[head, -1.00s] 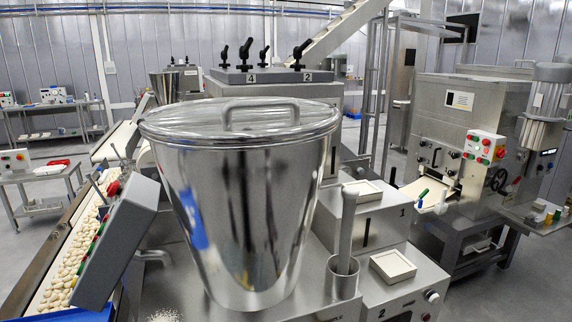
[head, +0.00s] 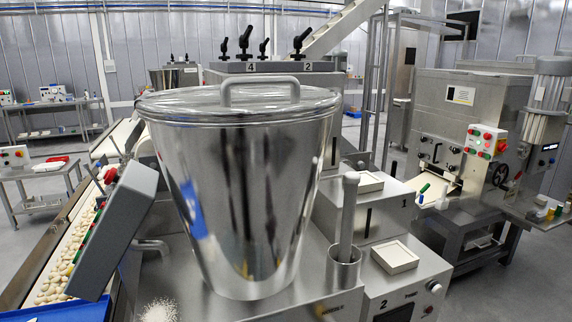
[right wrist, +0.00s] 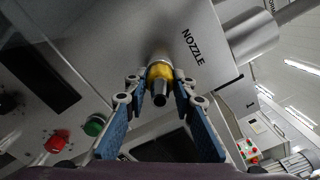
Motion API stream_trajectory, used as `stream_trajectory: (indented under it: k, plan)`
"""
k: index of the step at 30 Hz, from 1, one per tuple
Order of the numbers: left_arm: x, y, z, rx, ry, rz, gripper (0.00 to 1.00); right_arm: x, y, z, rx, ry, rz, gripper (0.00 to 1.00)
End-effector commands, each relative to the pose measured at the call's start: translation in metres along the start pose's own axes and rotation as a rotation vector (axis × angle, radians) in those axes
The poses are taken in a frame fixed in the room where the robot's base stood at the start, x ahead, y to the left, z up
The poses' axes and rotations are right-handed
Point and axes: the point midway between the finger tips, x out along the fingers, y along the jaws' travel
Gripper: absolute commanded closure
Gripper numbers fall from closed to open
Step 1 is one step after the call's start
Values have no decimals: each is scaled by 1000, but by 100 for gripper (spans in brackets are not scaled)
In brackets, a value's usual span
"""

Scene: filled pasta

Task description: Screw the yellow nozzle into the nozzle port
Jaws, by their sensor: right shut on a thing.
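The yellow nozzle (right wrist: 157,72) shows in the right wrist view, a yellow collar with a dark round tip pointing toward the camera. Behind it is a grey metal machine face with the word NOZZLE printed beside it. The nozzle sits in front of a round grey fitting (right wrist: 158,57), which looks like the nozzle port; how deep it is seated is hidden. My right gripper (right wrist: 160,82) has its blue-padded fingers on both sides of the nozzle, shut on it. Neither gripper shows in the head view, and the nozzle is not visible there.
In the right wrist view a red button (right wrist: 57,141) and a green button (right wrist: 95,125) sit on the machine face at left. In the head view a large lidded steel hopper (head: 240,190) fills the middle. A grey panel (head: 117,235) stands left of it.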

Motion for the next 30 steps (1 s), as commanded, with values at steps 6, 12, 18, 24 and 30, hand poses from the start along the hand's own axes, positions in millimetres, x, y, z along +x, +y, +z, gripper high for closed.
stream_trajectory:
  k: [6, 12, 18, 24, 30]
  plan:
    - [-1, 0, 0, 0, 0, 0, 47, 0, 0, 0, -4, 1, 0, 64]
    - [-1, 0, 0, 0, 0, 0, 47, 0, 0, 0, -5, 0, 0, 56]
    - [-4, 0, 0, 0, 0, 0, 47, 0, -1, 1, -62, 1, 2, 56]
    - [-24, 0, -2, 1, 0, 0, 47, 0, -4, 3, -506, 1, 2, 56]
    - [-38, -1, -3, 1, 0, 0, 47, 0, -3, 2, -915, 1, 1, 56]
